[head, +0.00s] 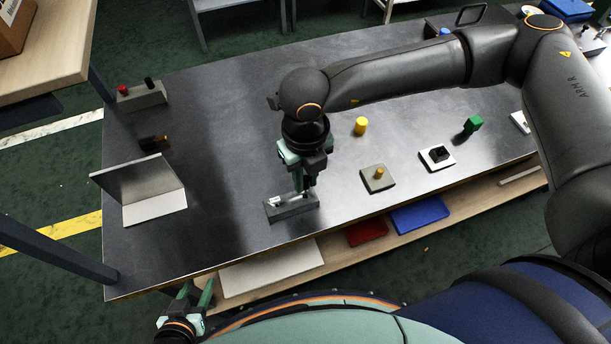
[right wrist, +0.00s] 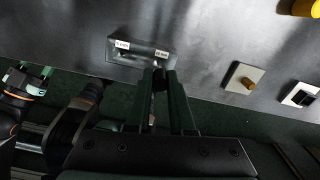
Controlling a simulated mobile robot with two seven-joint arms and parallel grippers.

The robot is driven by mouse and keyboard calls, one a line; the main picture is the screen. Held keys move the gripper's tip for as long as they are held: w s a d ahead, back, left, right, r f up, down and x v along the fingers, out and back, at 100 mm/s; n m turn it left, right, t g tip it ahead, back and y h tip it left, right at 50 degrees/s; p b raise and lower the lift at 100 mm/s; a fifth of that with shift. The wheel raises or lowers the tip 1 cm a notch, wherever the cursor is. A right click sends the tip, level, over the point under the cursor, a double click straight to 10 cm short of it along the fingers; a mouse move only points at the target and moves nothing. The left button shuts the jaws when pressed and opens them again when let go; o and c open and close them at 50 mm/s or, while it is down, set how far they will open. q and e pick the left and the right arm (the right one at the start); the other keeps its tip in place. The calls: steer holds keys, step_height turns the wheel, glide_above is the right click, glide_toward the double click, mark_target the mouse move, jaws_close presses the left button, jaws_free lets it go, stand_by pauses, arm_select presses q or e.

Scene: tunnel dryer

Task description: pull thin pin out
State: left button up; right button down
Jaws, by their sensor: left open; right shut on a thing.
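The grey block (head: 279,212) lies near the front edge of the table, with two small white labels on top whose text is too small to read. It also shows in the right wrist view (right wrist: 140,61). My right gripper (head: 306,187) points down at the right part of this block, shut on a thin pin. In the right wrist view, a dark piece of the thin pin (right wrist: 159,80) shows between the fingertips. Whether its lower end is in the block is hidden. My left gripper (head: 195,292) is open and empty, low beyond the table's front edge.
A grey block with red and black knobs (head: 142,97) stands at the left, near a dark cylinder (head: 154,143) and an angled plate (head: 150,190).

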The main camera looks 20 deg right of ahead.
mark_target(306, 178)
steer(key=shift+r+p, duration=0.55)
steer(key=shift+r, duration=1.5)
